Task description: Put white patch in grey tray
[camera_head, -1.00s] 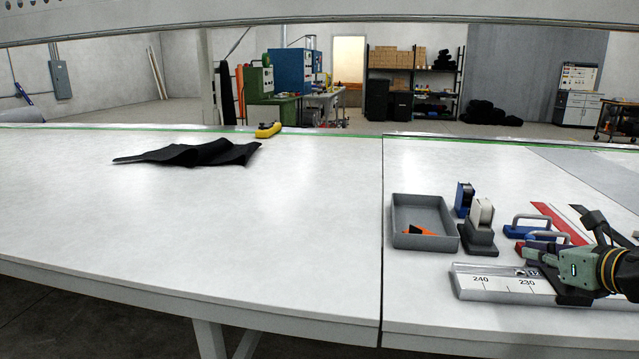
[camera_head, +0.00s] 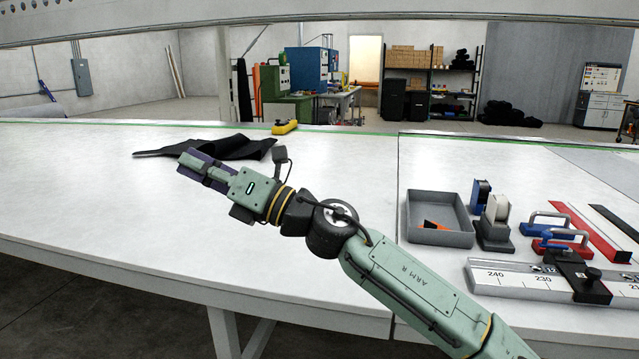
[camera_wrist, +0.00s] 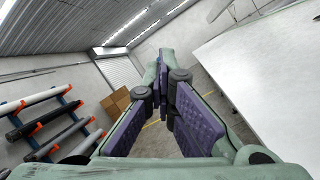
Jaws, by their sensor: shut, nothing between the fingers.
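I cannot make out a white patch in either view. The grey tray (camera_head: 462,239) stands on the white table at the right, with an orange-and-black item (camera_head: 433,225) inside it. My gripper (camera_head: 192,167) is over the left part of the table, well left of the tray and in front of the black cloth in the picture. In the wrist view my gripper (camera_wrist: 166,72) has its purple-padded fingers brought together at the tips, with nothing between them. My arm covers part of the table.
A crumpled black cloth (camera_head: 243,147) lies behind my gripper. A tape dispenser (camera_head: 494,235), a blue-handled tool (camera_head: 548,226) and a ruler rail (camera_head: 510,278) are right of the tray. A yellow tool (camera_head: 285,127) lies at the back. The table's left surface is mostly bare.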

